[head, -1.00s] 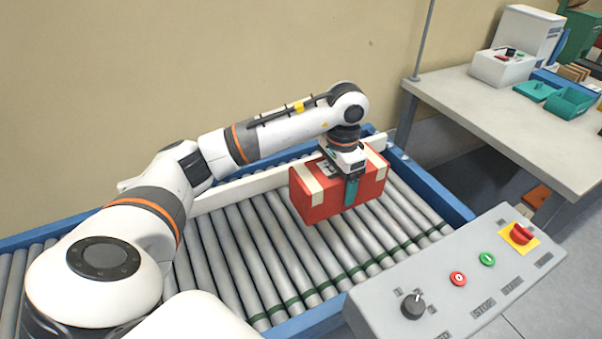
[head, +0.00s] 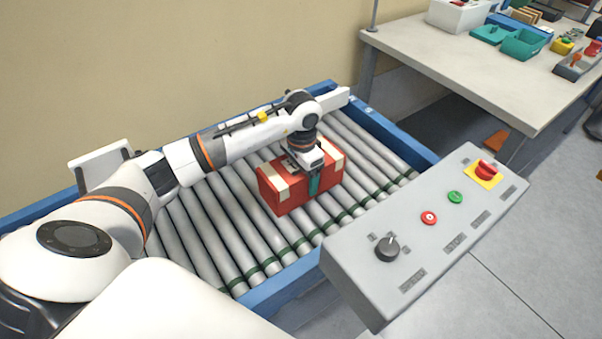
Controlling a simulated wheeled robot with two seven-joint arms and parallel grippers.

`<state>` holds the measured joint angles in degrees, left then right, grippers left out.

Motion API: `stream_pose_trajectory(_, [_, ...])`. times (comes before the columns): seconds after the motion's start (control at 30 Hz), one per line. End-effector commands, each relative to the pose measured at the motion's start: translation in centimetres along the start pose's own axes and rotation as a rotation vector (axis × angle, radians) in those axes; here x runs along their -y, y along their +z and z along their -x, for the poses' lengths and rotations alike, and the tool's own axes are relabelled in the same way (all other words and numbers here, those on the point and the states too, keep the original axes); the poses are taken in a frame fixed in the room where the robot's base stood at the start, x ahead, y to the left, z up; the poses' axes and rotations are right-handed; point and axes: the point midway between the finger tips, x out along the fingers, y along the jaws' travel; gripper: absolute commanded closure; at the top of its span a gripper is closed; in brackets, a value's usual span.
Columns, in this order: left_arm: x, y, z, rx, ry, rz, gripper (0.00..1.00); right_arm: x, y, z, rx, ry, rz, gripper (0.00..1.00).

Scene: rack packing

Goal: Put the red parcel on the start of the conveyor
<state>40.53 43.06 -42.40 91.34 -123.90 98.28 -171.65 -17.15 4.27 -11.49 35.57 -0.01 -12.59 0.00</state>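The red parcel (head: 275,191) is a box with pale tape strips. It is over the grey rollers of the conveyor (head: 216,238), towards the conveyor's right end, low and level. Whether its underside touches the rollers is hard to tell. My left gripper (head: 308,172) reaches down over the parcel from above. One teal finger lies against the parcel's front face; the other finger is hidden behind the box. The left gripper appears shut on the parcel. My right gripper is not in view.
A grey control panel (head: 405,268) with a knob, buttons and a red emergency stop stands in front of the conveyor. Blue side rails (head: 385,133) edge the rollers. A workbench (head: 450,65) with teal bins stands behind right. Rollers around the parcel are free.

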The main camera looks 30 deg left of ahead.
Motion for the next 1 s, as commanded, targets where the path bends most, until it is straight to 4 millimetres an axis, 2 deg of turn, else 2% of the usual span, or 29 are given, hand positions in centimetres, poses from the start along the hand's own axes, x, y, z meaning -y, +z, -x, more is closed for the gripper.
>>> stream_pose_trajectory(0.4, [-0.1,0.1,-0.9,0.004,0.002,0.000,0.58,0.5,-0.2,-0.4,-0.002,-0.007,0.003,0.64])
stream_pose_trajectory(0.43, [0.0,0.0,-1.0,0.002,0.001,0.000,0.17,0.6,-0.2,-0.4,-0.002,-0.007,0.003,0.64])
stream_pose_trajectory(0.53, [0.0,0.0,-0.9,0.001,0.001,0.000,0.00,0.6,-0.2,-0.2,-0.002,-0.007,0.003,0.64])
stream_pose_trajectory(0.83, [0.0,0.0,-0.5,0.001,0.000,0.000,0.00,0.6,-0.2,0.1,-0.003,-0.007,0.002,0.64])
stream_pose_trajectory(1.0, [-0.1,0.1,1.7,0.006,0.004,0.000,0.00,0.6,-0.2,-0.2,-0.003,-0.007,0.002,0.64])
